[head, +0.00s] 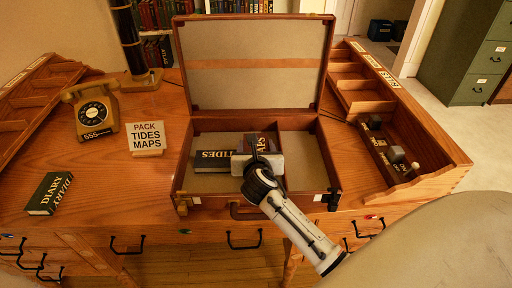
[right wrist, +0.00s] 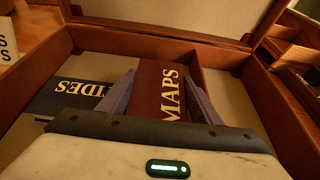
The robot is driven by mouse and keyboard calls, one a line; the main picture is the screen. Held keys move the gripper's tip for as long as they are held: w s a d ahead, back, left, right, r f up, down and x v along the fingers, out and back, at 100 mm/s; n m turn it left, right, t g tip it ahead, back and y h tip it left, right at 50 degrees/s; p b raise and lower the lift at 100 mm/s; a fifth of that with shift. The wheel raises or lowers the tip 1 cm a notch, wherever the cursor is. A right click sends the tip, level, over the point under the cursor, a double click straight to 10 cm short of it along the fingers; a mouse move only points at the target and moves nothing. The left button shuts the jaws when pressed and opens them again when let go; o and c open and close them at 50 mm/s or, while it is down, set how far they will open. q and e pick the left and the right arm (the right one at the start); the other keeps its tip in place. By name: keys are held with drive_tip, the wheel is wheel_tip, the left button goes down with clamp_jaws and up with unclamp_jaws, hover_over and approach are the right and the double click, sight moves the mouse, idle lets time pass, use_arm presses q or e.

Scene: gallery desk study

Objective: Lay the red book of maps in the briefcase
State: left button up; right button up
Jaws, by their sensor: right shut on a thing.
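The open briefcase (head: 182,170) stands on the desk with its lid raised. The red book of maps (head: 262,142), lettered MAPS, is inside the case's walls, near the middle. It also shows in the right wrist view (right wrist: 148,85), between the two fingers. My right gripper (right wrist: 160,95) is shut on this book, reaching in over the front edge; in the head view the gripper (head: 262,160) covers part of it. Whether the book touches the case floor I cannot tell. A dark TIDES book (head: 212,160) lies in the case to its left. My left gripper is not in view.
A wooden pigeonhole rack (head: 362,95) is at right. The case's right part is bare.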

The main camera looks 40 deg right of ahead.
drive_tip(key=shift+f, duration=0.5)
drive_tip(key=o, duration=1.1)
drive_tip(key=shift+f, duration=0.1)
drive_tip(key=shift+o, duration=0.2)
drive_tip(key=r+p+v, duration=0.1)
drive_tip(key=v, duration=1.1)
drive_tip(key=shift+r, duration=0.15)
